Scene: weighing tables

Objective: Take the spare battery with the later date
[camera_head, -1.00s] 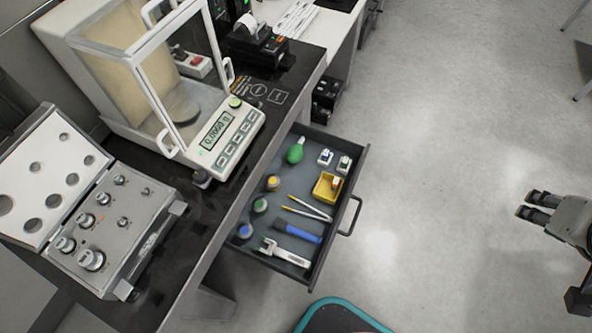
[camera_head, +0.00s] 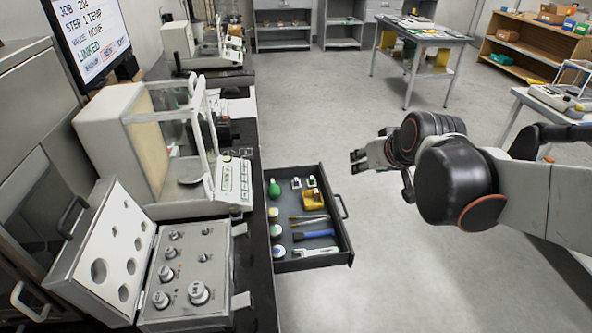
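Two small white blocks with coloured tops, which look like the spare batteries, stand side by side at the far end of the open drawer (camera_head: 349,240): a left one (camera_head: 296,184) and a right one (camera_head: 311,182). A yellow tray (camera_head: 313,201) just nearer holds a small pale item with orange on it. No date is readable on any of them. My gripper (camera_head: 356,161) is right of the drawer's far end, above the floor, with its two fingers apart and nothing between them.
The drawer also holds a green bulb (camera_head: 274,188), tweezers, a blue-handled tool (camera_head: 313,235) and round jars. Left of it are a balance (camera_head: 232,182) and an open weight case (camera_head: 188,270) on the bench. Floor right of the drawer is clear.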

